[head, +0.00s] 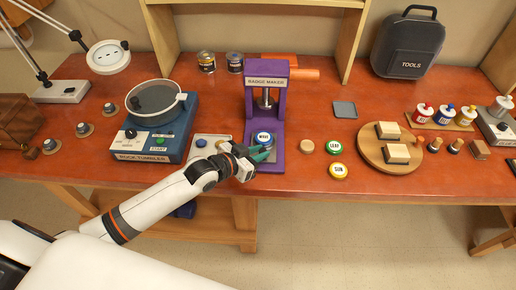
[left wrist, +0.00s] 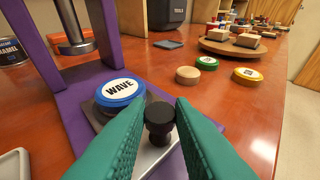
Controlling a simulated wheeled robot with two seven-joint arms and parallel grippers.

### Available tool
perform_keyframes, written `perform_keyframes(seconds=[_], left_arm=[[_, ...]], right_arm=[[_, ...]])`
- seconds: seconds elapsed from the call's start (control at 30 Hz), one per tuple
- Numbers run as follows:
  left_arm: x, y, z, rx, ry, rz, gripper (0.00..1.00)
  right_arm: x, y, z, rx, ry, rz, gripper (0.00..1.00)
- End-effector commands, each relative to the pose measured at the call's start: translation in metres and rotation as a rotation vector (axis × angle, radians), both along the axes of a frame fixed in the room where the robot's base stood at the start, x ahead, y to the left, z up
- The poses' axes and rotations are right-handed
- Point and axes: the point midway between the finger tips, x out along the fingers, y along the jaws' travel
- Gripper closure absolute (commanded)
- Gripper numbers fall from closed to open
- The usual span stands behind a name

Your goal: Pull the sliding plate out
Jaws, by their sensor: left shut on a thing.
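The purple badge maker (head: 274,166) stands on the red-brown bench, its press head (head: 266,99) raised over the base. A blue-rimmed badge marked WAVE (left wrist: 120,92) lies on the dark round seat below the press; it also shows in the head view (head: 264,137). The grey sliding plate (left wrist: 150,161) shows in front of the badge, with a black knob (left wrist: 158,118) on it. My left gripper (head: 259,154) has its teal fingers shut on the knob, one on either side. They hide part of the plate. My right gripper is in neither view.
The rock tumbler (head: 152,145) and a light tray (head: 210,147) stand left of the badge maker. A wooden disc (head: 306,146), LEAF badge (head: 334,147) and SUN badge (head: 339,170) lie to its right. Past the bench's front edge is open floor.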

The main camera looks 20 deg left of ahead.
Motion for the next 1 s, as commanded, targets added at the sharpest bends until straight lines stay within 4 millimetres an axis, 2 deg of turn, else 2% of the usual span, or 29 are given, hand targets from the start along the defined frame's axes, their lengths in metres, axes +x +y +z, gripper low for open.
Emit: perform_keyframes(seconds=[0.1, 0.13, 0.23, 0.53, 0.67, 1.0], left_arm=[[-0.003, -0.002, -0.004, -0.003, 0.009, -0.004, 1.0], [-0.003, -0.002, -0.004, -0.003, 0.009, -0.004, 0.74], [-0.002, -0.002, -0.004, -0.002, 0.009, -0.003, 0.58], [-0.002, 0.0, -0.002, 0.0, 0.006, -0.002, 0.57], [-0.011, 0.005, 0.0, 0.001, 0.005, -0.001, 0.57], [-0.07, 0.036, 0.025, 0.003, 0.009, -0.005, 0.57]], right_arm=[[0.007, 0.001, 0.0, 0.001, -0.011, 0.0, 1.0], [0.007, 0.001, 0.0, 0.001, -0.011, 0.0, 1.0], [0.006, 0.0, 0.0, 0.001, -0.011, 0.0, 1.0], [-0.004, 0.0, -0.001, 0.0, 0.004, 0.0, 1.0], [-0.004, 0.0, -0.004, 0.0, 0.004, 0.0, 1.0], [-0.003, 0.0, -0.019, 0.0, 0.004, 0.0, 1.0]])
